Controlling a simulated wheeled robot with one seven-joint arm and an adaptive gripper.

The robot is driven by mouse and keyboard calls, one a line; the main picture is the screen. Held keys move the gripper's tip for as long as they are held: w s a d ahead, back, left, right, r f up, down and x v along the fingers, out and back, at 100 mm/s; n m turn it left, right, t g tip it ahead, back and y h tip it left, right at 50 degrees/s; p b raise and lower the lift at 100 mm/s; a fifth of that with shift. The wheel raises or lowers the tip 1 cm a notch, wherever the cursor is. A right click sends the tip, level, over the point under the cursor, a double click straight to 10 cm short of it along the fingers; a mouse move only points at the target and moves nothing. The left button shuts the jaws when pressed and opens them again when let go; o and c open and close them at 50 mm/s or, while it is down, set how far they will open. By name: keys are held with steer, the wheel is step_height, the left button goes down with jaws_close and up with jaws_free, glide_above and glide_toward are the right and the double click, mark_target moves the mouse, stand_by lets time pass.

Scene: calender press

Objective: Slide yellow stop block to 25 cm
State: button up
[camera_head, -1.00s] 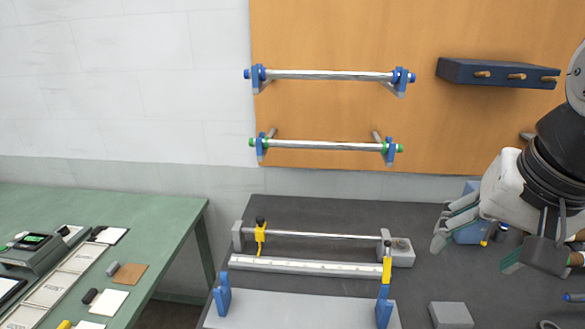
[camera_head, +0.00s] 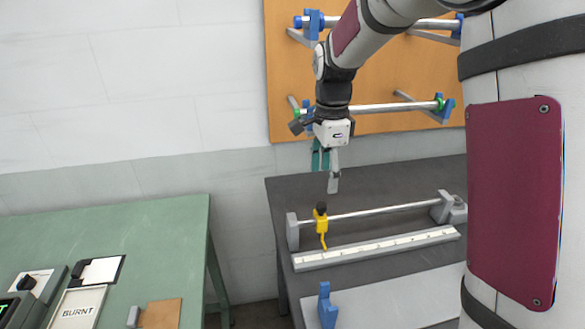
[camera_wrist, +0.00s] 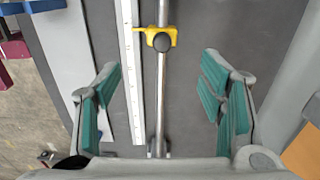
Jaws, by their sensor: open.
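The yellow stop block (camera_head: 321,219) with a dark knob sits on a silver rod (camera_head: 385,211) near its left end. A pointer hangs from it towards the pale ruler (camera_head: 378,248) in front of the rod. My gripper (camera_head: 326,178) points down above and slightly behind the block, apart from it. In the wrist view the block (camera_wrist: 155,38) lies above the space between my open, empty fingers (camera_wrist: 160,95), with the rod (camera_wrist: 162,85) running between them and the ruler (camera_wrist: 132,70) to its left. The scale's numbers are too small to read.
Grey end supports (camera_head: 292,231) hold the rod on the dark bench (camera_head: 290,190). A blue bracket (camera_head: 326,305) stands in front of the ruler. Wall-mounted rollers (camera_head: 385,108) are behind my gripper. A green table (camera_head: 150,235) with cards stands at left.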

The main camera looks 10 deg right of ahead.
mark_target(389, 207)
steer(key=shift+w+a+f, duration=0.2)
steer(key=shift+f, duration=0.3)
step_height(389, 207, down, 13)
steer(key=shift+f+p, duration=0.1)
steer(key=shift+p, duration=0.6)
steer(key=c, duration=1.3)
steer(key=shift+d+b, duration=0.45)
steer(key=shift+d, duration=5.7)
steer(key=shift+d+b, duration=0.65)
steer(key=shift+d, duration=2.75)
